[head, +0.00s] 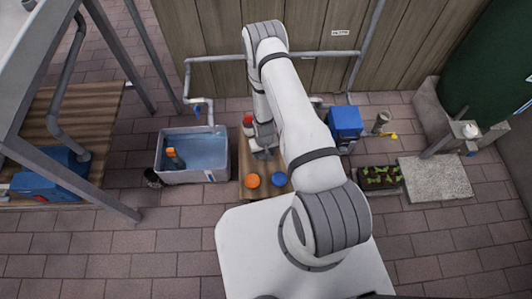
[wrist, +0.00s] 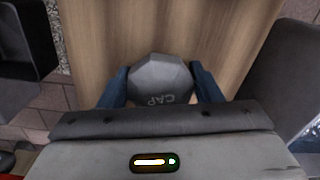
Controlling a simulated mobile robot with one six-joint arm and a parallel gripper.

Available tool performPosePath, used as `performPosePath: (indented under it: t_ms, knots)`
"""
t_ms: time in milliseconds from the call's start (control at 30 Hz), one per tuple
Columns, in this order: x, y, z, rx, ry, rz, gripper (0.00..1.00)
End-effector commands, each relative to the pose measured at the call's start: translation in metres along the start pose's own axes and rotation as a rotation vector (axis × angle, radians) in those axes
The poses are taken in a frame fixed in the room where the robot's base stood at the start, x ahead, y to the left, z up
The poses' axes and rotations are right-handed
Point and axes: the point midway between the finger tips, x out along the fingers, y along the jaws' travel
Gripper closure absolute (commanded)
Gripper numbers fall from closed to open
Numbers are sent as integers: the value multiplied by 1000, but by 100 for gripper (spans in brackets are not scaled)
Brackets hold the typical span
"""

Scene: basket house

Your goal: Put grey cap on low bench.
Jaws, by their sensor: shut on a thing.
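My gripper (wrist: 163,90) is shut on the grey cap (wrist: 160,75), which has the letters "CAP" on it and sits between the two dark blue fingers. A light wooden surface, which looks like the low bench (wrist: 215,35), lies beneath the cap in the wrist view. I cannot tell whether the cap touches it. In the head view the low wooden bench (head: 262,193) is in front of my base, and my gripper (head: 263,150) is over its far part. The arm hides much of the bench, and I cannot make out the cap there.
An orange ball (head: 252,181) and a blue ball (head: 278,180) are on the bench's near part. A red-topped item (head: 248,121) stands at its far end. A water basin (head: 193,155) adjoins at left; a blue box (head: 345,122) and planter (head: 380,177) are at right.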

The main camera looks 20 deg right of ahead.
Motion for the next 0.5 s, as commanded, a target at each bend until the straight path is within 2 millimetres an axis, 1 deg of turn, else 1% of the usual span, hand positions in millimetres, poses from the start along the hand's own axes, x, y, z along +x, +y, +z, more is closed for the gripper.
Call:
performPosePath:
  t_ms: [167, 200, 433, 500]
  knots:
    - [4, 0, 0, 0, -1, 0, 64]
    - [3, 0, 0, 0, -1, 0, 40]
    - [2, 0, 0, -1, -1, 0, 21]
    - [2, 0, 0, -1, -1, 0, 20]
